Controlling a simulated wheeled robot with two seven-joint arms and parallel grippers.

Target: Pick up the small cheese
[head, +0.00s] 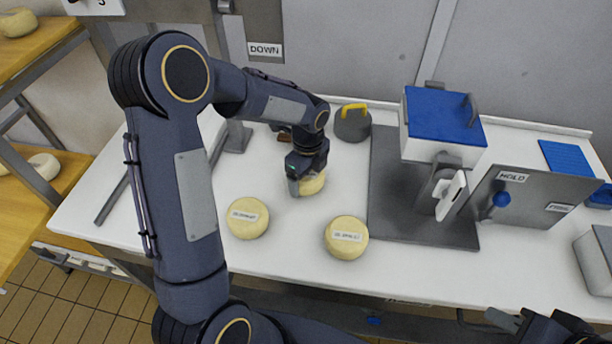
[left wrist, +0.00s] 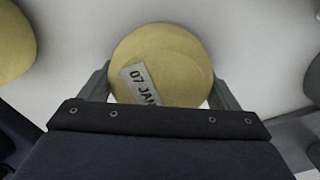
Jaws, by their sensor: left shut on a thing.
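The small pale-yellow cheese (head: 314,184) is on the white table, partly hidden by my left gripper (head: 301,187) in the head view. In the left wrist view the cheese (left wrist: 172,62) carries a label reading "07 JAN". The fingers of my left gripper (left wrist: 168,88) press on its two sides, shut on it. I cannot tell whether it is lifted off the table. My right gripper (head: 505,322) shows only in part at the bottom right of the head view, away from the cheeses; its opening is unclear.
Two larger labelled cheeses (head: 248,218) and (head: 346,238) sit nearer the table's front edge. A grey weight with a yellow handle (head: 352,124) stands behind. A blue-topped press (head: 440,122) on a grey plate and a "MOLD" panel (head: 520,205) fill the right side.

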